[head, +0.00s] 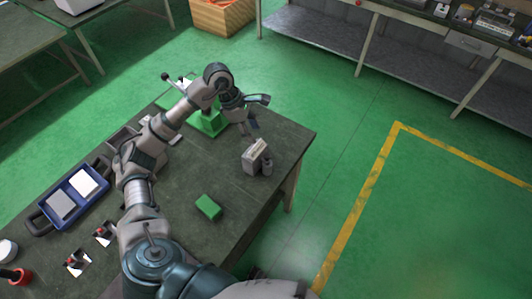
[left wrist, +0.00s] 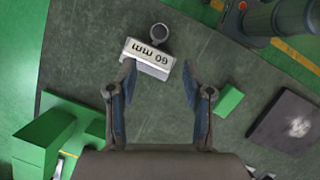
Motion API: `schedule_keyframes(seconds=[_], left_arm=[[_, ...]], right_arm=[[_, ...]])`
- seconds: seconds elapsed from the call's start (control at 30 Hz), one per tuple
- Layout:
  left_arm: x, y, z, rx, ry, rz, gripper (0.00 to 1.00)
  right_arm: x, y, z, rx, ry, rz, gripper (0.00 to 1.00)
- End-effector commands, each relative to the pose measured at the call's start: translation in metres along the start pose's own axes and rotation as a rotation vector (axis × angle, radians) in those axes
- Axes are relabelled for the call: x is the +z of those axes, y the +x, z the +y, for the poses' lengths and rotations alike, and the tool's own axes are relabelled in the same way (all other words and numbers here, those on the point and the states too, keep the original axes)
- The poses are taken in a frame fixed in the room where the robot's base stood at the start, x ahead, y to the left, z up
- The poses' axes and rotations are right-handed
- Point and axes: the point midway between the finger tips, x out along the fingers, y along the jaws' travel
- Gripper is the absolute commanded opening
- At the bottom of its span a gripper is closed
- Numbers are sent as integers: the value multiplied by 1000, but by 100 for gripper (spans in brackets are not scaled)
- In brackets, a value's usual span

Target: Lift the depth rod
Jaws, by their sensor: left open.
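A pale grey block marked "60 mm" (head: 252,161) stands near the table's right end, with a short grey cylinder (head: 267,168) beside it. I cannot tell which of these is the depth rod. In the left wrist view the block (left wrist: 147,58) lies ahead of the fingers, slightly tilted, and the round cylinder (left wrist: 159,33) is just beyond it. My left gripper (head: 258,113) is open and empty, pointing down short of the block. In the left wrist view one fingertip of the gripper (left wrist: 159,72) overlaps the block's near edge in the picture. My right gripper is out of view.
A green stand (head: 207,122) is behind my left arm. A small green block (head: 208,207) lies in front. A blue case (head: 73,199) and small red-black items (head: 77,262) are at left. The table's right edge is close to the marked block.

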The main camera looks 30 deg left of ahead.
Motion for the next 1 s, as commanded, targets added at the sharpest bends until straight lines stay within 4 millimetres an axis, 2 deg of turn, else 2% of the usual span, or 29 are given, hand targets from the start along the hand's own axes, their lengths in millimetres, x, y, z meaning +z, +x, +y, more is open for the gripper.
schedule_keyframes(seconds=[0.03, 0.3, 0.5, 0.7, 0.97, 1.0], left_arm=[[-1, 13, -1, -6, 0, -1, 50], [-4, 77, 0, -7, -2, -6, 50], [-4, 113, 0, -5, -2, -7, 50], [-2, 129, 0, -2, -2, -4, 50], [-3, 131, 0, -2, -2, -6, 50], [-3, 131, 0, -2, -2, -6, 48]], right_arm=[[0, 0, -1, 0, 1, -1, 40], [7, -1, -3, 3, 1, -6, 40], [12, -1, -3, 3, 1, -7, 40], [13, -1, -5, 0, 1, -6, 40], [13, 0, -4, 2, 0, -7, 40], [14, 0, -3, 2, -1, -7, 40]])
